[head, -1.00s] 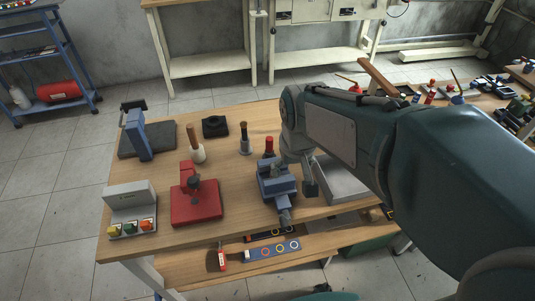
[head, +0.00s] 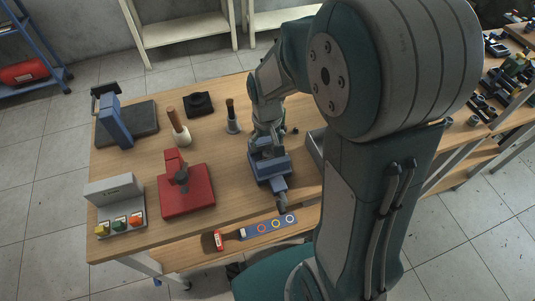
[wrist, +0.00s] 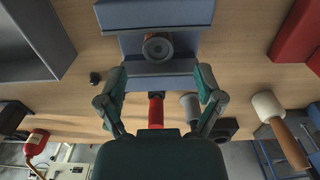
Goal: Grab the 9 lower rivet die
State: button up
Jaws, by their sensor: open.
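I cannot pick out the 9 lower rivet die by a mark. A small round die-like piece (wrist: 157,47) with a ringed end sits in the blue vise (wrist: 155,15) in the wrist view. The vise (head: 270,167) stands near the table's front edge in the head view. My gripper (wrist: 160,78) is open, with its fingers spread to either side and just short of the round piece. Nothing is held between them. In the head view my gripper (head: 267,140) is over the vise and hides the piece.
A red-handled tool (wrist: 156,110) and a grey cylinder (wrist: 190,106) stand beyond the vise. A red press (head: 188,190) is left of it, a grey tray (wrist: 30,40) on its other side. A small dark part (wrist: 95,77) lies on the table.

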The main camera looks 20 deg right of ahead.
aim_at(268, 153)
notch_tip(268, 153, down, 5)
jog(key=shift+d+r, duration=0.1)
jog(key=shift+r, duration=0.1)
jog(key=shift+s, duration=0.1)
grip_shut()
jog(key=shift+r, duration=0.2)
